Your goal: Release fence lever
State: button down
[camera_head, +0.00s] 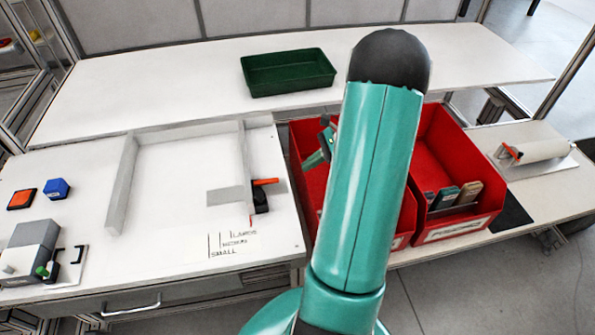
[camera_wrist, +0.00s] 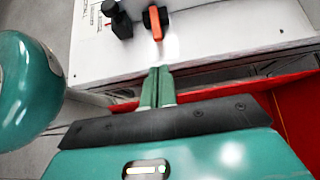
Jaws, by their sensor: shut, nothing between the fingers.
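The fence lever (camera_head: 265,181) is an orange handle on a black clamp (camera_head: 261,201), at the right end of the grey fence on the white table. In the wrist view the orange lever (camera_wrist: 156,24) is beyond my fingertips, with a black knob-like part (camera_wrist: 118,22) to its left. My gripper (camera_wrist: 159,70) is shut and empty, its green fingers together near the table's edge, apart from the lever. In the head view my gripper (camera_head: 314,160) shows to the right of the lever, over the red bins, partly hidden by my arm.
Red bins (camera_head: 455,223) stand right of the table, one holding several small items. A green tray (camera_head: 288,73) sits on the back table. Grey rails (camera_head: 122,185) frame the work area. Blue and orange blocks (camera_head: 56,189) and a grey device (camera_head: 32,250) are at left.

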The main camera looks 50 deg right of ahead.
aim_at(266, 182)
jog(key=x, duration=0.9)
jog(key=shift+a, duration=0.1)
jog(key=shift+r, duration=0.1)
jog(key=shift+r, duration=0.2)
jog(key=shift+r+g+h, duration=0.1)
jog(key=shift+g+h, duration=0.2)
jog(key=shift+h, duration=0.1)
